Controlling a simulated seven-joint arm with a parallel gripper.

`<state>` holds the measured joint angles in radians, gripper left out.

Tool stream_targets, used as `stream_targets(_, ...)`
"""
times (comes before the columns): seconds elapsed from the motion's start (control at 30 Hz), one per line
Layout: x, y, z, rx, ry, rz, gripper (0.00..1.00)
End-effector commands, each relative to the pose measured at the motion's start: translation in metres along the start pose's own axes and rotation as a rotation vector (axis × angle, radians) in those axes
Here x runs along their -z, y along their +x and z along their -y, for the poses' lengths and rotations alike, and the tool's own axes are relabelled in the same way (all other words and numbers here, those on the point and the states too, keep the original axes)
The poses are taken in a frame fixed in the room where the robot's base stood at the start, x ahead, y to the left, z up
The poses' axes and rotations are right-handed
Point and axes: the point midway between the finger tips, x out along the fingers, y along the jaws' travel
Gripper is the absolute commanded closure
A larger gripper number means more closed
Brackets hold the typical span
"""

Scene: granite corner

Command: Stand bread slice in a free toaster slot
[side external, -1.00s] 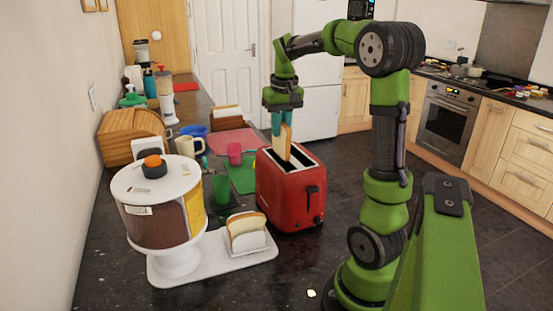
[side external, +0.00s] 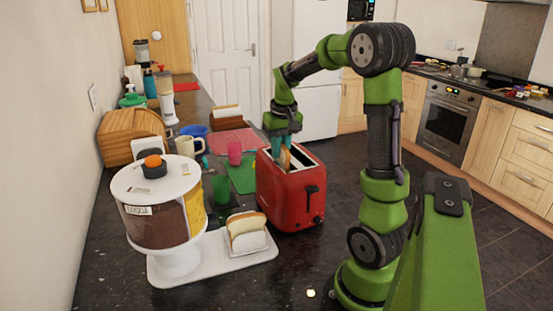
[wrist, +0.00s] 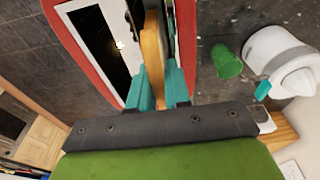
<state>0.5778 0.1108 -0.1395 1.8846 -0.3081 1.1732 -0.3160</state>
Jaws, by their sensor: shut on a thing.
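The red toaster (side external: 290,195) stands on the dark counter, with its long slots facing up. My gripper (side external: 281,143) is right above it, teal fingers pointing down. The gripper is shut on a bread slice (side external: 285,158), which is upright and partly down in the toaster top. In the wrist view the slice (wrist: 152,60) sits between the teal fingers (wrist: 160,90), edge-on. An empty dark slot (wrist: 92,40) shows to its left in that view. The slice's lower part is hidden inside the toaster.
A white tray (side external: 170,272) in front holds a rack of bread slices (side external: 246,232) and a round canister (side external: 157,210). A green cup (side external: 221,188), a pink cup (side external: 235,153) and a cream mug (side external: 187,146) stand left of the toaster. A wooden bread box (side external: 132,133) is farther left.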

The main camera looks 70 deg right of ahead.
Motion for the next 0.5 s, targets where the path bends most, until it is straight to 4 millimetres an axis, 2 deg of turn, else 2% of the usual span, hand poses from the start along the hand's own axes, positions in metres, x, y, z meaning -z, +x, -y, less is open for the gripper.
stream_targets(0.47, -0.0001, 0.0007, 0.0, 0.0, 0.0, 0.0, 1.0)
stream_targets(0.5, -0.0001, 0.0006, 0.0001, 0.0, 0.0, 0.0, 0.78)
